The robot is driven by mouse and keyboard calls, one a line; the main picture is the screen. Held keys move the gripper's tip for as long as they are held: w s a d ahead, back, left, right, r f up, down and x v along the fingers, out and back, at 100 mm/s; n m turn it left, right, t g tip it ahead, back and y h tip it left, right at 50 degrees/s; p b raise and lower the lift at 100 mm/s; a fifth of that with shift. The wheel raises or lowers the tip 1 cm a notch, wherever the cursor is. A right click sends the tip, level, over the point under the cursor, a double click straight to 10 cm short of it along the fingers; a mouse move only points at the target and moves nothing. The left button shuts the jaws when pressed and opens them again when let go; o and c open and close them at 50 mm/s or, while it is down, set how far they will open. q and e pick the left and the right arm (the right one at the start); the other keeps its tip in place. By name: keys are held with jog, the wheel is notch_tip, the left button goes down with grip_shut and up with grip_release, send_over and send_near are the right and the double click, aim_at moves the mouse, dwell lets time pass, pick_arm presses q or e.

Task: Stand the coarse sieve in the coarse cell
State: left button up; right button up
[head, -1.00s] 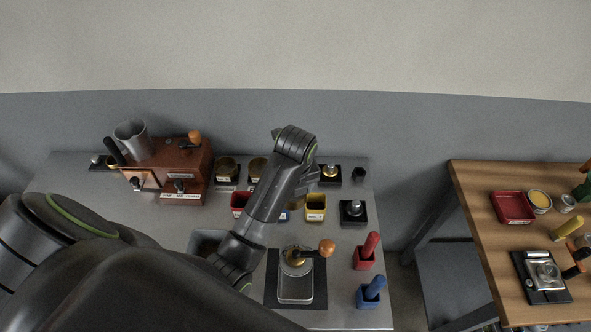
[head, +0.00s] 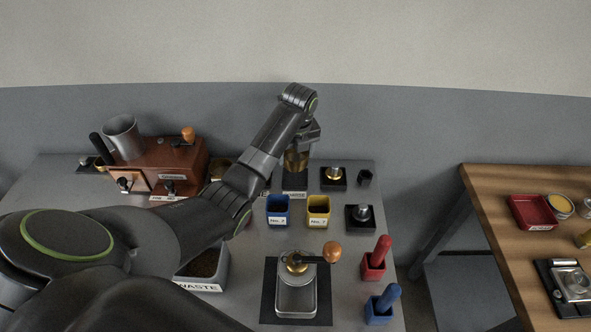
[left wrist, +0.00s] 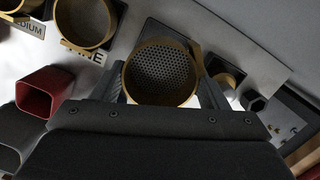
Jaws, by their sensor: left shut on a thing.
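The coarse sieve, a brass ring with a perforated floor, is in my left gripper (head: 301,143). In the head view the sieve (head: 296,160) is upright over a dark cell (head: 294,183) with a white label, partly legible as "…ARSE". In the left wrist view the sieve (left wrist: 161,72) sits between the two fingers (left wrist: 163,92), with a dark plate (left wrist: 161,32) behind it. I cannot tell whether its base touches the cell. My right gripper is not in view.
Two brass sieves, by labels MEDIUM and FINE (left wrist: 86,22), stand left of the held one. A blue box (head: 279,211) and yellow box (head: 318,211) stand in front. A dark stand with a brass piece (head: 334,176) is close on the right.

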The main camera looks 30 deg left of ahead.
pick_arm(q)
notch_tip(320, 180, down, 6)
jog(key=shift+s+r, duration=0.1)
jog(key=shift+r, duration=0.05)
jog(key=shift+w+f+p, duration=0.2)
jog(key=shift+f+p, duration=0.2)
jog(key=o, duration=1.1)
jog(key=shift+f, duration=0.15)
jog(key=r, duration=0.8)
jog(key=s+d+r, duration=0.1)
jog(key=r, duration=0.3)
jog(key=shift+r+b, duration=0.15)
jog(key=shift+b, duration=0.25)
